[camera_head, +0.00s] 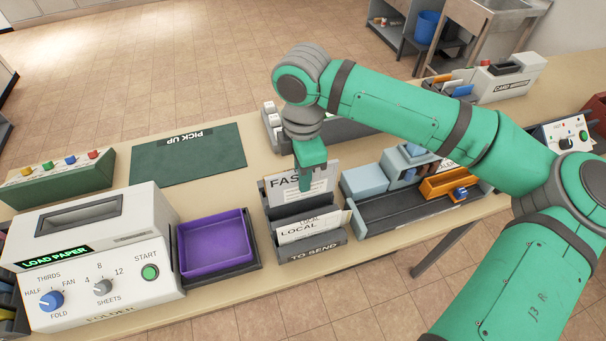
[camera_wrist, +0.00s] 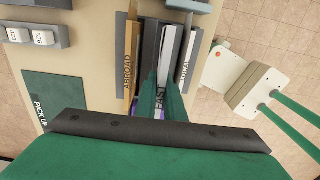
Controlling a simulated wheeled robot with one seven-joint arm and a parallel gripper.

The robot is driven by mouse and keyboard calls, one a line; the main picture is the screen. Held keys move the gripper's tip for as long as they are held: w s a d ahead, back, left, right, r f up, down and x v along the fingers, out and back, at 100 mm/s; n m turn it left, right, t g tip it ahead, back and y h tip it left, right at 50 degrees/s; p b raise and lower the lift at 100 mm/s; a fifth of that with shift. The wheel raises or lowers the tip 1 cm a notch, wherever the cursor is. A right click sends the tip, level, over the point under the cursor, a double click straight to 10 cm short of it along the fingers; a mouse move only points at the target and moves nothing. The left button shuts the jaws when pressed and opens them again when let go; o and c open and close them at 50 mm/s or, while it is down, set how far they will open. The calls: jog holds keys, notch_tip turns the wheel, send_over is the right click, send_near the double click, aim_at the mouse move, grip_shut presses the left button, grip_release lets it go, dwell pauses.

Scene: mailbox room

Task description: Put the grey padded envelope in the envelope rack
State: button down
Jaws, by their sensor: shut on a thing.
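My gripper (camera_head: 306,185) points down into the envelope rack (camera_head: 318,254), a dark grey rack marked "TO SEND". Its fingers are shut on a pale grey envelope printed "FAST" (camera_head: 284,183), which I take to be the grey padded envelope. The envelope stands nearly upright at the rack's rear part; one finger covers part of its face. In the wrist view my gripper (camera_wrist: 162,88) straddles the thin envelope (camera_wrist: 164,45) between dark dividers. Its lower edge is hidden, so I cannot tell whether it touches the slot floor.
A "LOCAL" envelope (camera_head: 298,230) stands in the rack's front part. An "ABROAD" piece (camera_wrist: 130,60) is at the other end. A purple tray (camera_head: 214,242) and folder machine (camera_head: 95,255) stand left. A dark tray (camera_head: 385,214) with blue boxes is close right. The green pick-up mat (camera_head: 188,154) is bare.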

aim_at(303, 197)
jog(key=shift+f, duration=0.25)
dwell(0.3)
jog(key=shift+f, duration=2.1)
